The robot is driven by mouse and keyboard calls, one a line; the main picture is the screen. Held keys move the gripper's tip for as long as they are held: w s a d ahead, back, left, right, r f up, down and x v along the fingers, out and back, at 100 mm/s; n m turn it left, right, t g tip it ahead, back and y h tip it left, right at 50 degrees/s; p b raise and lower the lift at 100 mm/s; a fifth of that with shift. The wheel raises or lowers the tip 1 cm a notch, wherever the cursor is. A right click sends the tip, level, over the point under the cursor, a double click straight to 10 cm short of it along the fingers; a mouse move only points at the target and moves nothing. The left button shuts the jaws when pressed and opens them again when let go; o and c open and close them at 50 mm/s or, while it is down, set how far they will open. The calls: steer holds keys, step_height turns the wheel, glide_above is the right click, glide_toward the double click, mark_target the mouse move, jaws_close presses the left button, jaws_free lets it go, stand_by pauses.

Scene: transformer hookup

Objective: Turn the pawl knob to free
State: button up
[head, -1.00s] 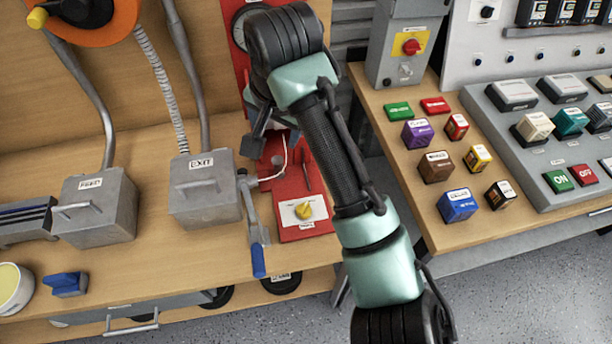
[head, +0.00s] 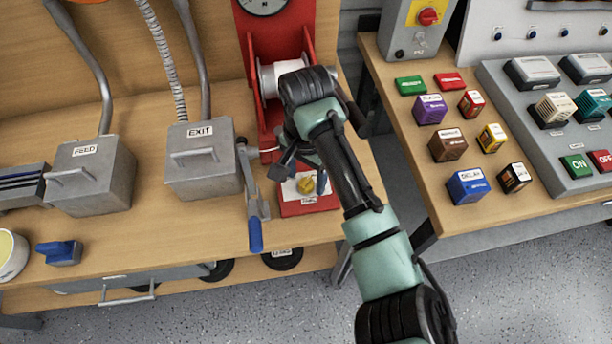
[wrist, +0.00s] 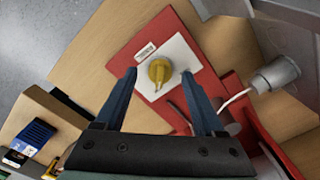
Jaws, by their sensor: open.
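The yellow pawl knob (head: 306,185) sits on a white plate on the red base (head: 322,206) of the winding stand. In the wrist view the knob (wrist: 158,71) shows from above, with a pointer mark at its lower edge. My gripper (wrist: 158,75) is open, its two blue fingers on either side of the knob with gaps between. In the head view my gripper (head: 308,184) hangs over the red base, and my wrist hides part of it. I cannot tell whether the fingertips are down at the knob's height.
The EXIT box (head: 205,170) and a blue-handled lever (head: 255,235) stand just left of the red base. A white spool (head: 285,75) is behind my wrist. A side bench (head: 440,225) with coloured blocks lies to the right. A white wire (wrist: 236,98) runs near one finger.

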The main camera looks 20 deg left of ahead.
steer(key=shift+f, duration=0.4)
steer(key=shift+c, duration=0.3)
jaws_close()
